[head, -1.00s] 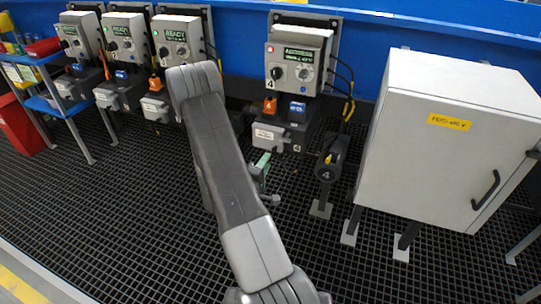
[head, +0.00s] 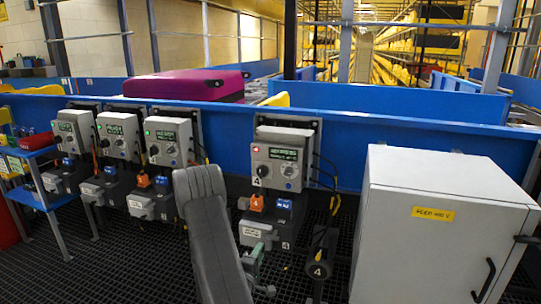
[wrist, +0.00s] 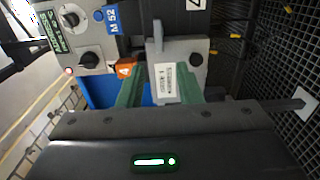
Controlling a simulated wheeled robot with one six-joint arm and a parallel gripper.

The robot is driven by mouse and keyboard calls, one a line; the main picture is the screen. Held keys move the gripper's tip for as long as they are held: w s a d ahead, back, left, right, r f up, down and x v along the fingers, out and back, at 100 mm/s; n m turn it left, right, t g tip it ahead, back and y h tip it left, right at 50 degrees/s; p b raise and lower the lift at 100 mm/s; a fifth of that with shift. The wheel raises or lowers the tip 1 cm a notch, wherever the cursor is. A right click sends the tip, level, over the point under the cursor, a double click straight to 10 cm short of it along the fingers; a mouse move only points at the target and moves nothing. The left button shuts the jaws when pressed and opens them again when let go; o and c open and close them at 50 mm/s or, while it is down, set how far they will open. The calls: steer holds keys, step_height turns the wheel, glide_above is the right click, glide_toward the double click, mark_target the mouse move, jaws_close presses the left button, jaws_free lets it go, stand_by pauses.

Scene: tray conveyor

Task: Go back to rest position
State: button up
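My arm reaches out to the station marked 4. In the head view my gripper (head: 256,268) is partly hidden by my arm link; a green finger shows just below the labelled grey box (head: 256,233). In the wrist view my gripper (wrist: 172,88) has its two green fingers apart, with the grey box (wrist: 193,60) and its white label beyond and between them. No loose object shows between the fingers. Whether the fingers touch the box cannot be told.
Station 4's control box (head: 283,160) has a red light, and an orange block (head: 256,203) sits below it. A white cabinet (head: 440,220) stands at the right. More stations and a blue shelf (head: 40,200) are at the left. A magenta suitcase (head: 185,84) lies behind the blue wall.

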mark_target(267, 238)
steer(key=x, duration=0.7)
steer(key=shift+w, duration=0.1)
steer(key=v, duration=1.4)
steer(key=x, duration=1.4)
steer(key=shift+w+d, duration=0.1)
steer(key=shift+r+m, duration=0.15)
steer(key=shift+m, duration=0.65)
steer(key=shift+r+m+p, duration=0.2)
steer(key=shift+m+p, duration=0.15)
steer(key=shift+m, duration=0.85)
steer(key=shift+s+d+r+m+p, duration=0.15)
steer(key=shift+m+p, duration=0.3)
steer(key=shift+m, duration=0.65)
steer(key=shift+s+a+r+m+p, duration=0.1)
steer(key=shift+m+p, duration=0.35)
steer(key=shift+m, duration=0.65)
steer(key=shift+d, duration=0.1)
